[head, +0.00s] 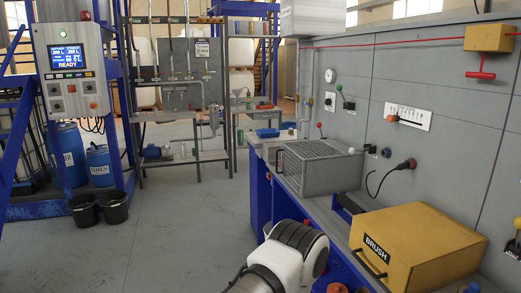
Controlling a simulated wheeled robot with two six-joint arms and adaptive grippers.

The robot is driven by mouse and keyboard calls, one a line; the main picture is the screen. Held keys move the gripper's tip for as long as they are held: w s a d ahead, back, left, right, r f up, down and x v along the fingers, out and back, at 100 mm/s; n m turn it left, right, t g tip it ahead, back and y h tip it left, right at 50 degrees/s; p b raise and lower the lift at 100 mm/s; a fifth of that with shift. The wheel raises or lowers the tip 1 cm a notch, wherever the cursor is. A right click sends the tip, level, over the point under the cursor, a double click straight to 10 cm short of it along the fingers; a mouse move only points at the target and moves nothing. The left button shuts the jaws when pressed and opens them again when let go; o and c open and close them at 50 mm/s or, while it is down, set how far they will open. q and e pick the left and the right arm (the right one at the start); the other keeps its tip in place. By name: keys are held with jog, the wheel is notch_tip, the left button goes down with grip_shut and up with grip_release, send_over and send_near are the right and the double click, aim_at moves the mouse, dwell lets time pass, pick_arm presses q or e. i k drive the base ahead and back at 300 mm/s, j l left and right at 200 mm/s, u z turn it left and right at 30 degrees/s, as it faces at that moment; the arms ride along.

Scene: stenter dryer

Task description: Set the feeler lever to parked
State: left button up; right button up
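No lever can be picked out by a readable label as the feeler lever. On the grey wall panel, a small lever with a green knob (339,88) tilts up and left from its mount. Below it, a short lever with a red knob (320,125) stands near the panel's left part. A yellow-knobbed part (517,224) is cut off at the right edge. Neither gripper shows; only a white and dark link of my own arm is visible at bottom centre.
A grey ribbed box (318,167) and a yellow BRUSH box (418,248) with a front handle stand on the blue bench along the wall. A black cable (385,180) hangs from a wall socket. The control cabinet (72,70) reads READY.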

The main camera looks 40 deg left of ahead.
aim_at(353, 151)
jog(key=u, duration=0.7)
jog(key=i+j+z, duration=0.3)
jog(key=j, duration=0.3)
jog(key=i+j+z, duration=0.15)
jog(key=j, duration=0.2)
jog(key=i+j+z, duration=0.15)
jog(key=j, duration=0.2)
jog(key=i+j+z, duration=0.2)
jog(key=j, duration=0.15)
jog(key=k, duration=0.05)
